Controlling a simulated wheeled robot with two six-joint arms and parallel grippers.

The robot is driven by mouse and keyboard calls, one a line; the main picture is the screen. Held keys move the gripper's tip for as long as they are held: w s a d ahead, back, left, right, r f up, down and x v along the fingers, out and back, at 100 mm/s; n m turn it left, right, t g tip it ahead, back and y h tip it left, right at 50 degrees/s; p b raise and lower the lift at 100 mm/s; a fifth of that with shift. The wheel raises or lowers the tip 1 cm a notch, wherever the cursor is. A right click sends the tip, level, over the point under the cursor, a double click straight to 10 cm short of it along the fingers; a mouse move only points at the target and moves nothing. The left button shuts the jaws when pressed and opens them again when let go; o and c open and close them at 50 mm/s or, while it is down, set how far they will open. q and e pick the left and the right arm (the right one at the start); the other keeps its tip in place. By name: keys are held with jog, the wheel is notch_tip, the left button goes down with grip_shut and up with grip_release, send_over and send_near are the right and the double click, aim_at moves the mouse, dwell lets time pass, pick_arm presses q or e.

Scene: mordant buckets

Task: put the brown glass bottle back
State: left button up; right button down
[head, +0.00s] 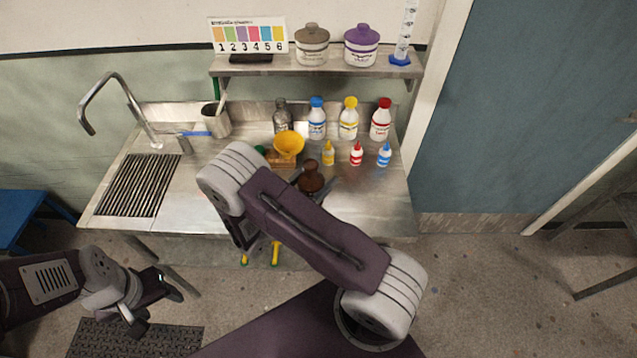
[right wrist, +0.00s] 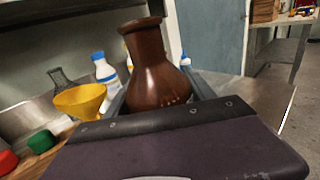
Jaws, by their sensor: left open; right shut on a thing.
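The brown glass bottle (right wrist: 158,75) stands upright between the fingers of my right gripper in the right wrist view. It also shows in the head view (head: 311,177), above the front part of the steel counter (head: 372,205). My right gripper (head: 318,187) is shut on it, and my forearm hides part of the grip. I cannot tell whether the bottle touches the counter. My left gripper (head: 153,300) is open and empty, low at the left over the floor, away from the counter.
Behind the bottle are a yellow funnel (head: 289,145), a clear bottle (head: 282,115) and large bottles with blue (head: 317,118), yellow (head: 348,118) and red (head: 381,119) caps. Small dropper bottles stand before them, including a red one (head: 356,154). The counter's front right is clear. A shelf (head: 300,70) hangs above.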

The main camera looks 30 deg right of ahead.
aim_at(319, 184)
notch_tip(319, 184, down, 3)
jog(key=shift+d+r, duration=0.1)
jog(key=shift+f, duration=0.25)
jog(key=shift+c, duration=1.6)
grip_release()
